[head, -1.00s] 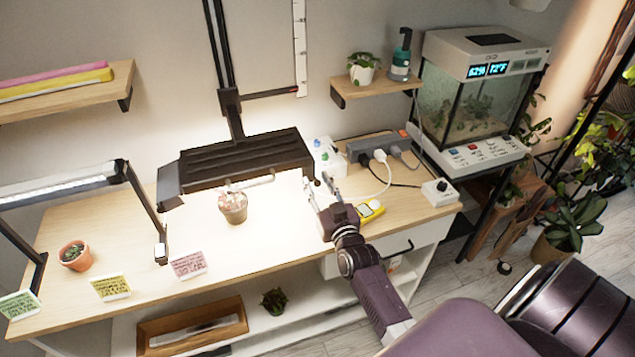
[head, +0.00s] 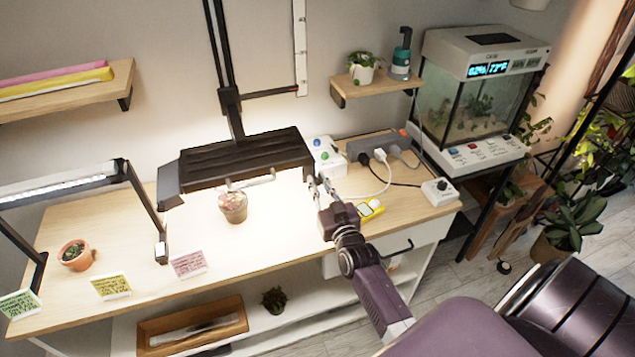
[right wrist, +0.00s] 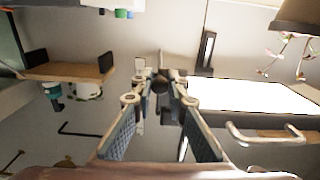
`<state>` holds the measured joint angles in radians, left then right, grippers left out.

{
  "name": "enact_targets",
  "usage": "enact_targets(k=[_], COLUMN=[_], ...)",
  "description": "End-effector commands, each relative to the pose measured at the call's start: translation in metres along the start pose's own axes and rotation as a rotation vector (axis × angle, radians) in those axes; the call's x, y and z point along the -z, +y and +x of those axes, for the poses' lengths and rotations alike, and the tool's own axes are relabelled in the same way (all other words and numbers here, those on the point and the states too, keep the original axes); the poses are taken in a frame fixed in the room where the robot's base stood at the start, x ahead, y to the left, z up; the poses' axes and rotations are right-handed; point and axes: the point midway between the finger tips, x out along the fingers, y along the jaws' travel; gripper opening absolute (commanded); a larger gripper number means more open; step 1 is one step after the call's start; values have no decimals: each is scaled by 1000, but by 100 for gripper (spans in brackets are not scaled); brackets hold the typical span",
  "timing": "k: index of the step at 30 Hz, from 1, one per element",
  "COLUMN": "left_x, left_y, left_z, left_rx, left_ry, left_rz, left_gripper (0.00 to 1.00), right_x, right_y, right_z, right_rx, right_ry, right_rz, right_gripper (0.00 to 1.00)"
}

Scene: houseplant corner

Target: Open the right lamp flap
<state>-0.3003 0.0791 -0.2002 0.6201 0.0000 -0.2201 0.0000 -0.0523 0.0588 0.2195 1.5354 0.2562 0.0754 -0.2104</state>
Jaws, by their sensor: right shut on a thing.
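The dark grow lamp (head: 240,160) hangs over the middle of the bench, lit underneath. Its left flap (head: 169,186) hangs down at the left end. My right gripper (head: 314,182) is just below that end. In the right wrist view, its fingers (right wrist: 163,82) close on a small dark round knob (right wrist: 162,87) beside the bright lamp panel (right wrist: 250,95). The fingers hide part of the knob and flap. My left gripper is out of view.
A potted plant (head: 232,206) stands under the lamp, by its metal handle (head: 250,182). A terrarium (head: 470,100) stands farther right.

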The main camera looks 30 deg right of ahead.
Motion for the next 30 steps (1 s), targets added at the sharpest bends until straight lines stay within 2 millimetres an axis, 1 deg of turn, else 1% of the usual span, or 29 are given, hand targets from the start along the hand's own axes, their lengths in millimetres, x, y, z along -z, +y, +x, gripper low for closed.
enact_targets(k=[8,19,30], left_x=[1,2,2], left_y=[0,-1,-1], left_z=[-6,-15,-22], left_rx=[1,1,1], left_ry=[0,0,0], left_rz=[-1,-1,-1], left_gripper=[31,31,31], right_x=[1,7,18], right_y=[8,27,42], right_z=[0,0,0], right_rx=[0,0,1], right_ry=[-3,-1,-2], right_rz=[-147,-486,-838], right_gripper=[0,0,0])
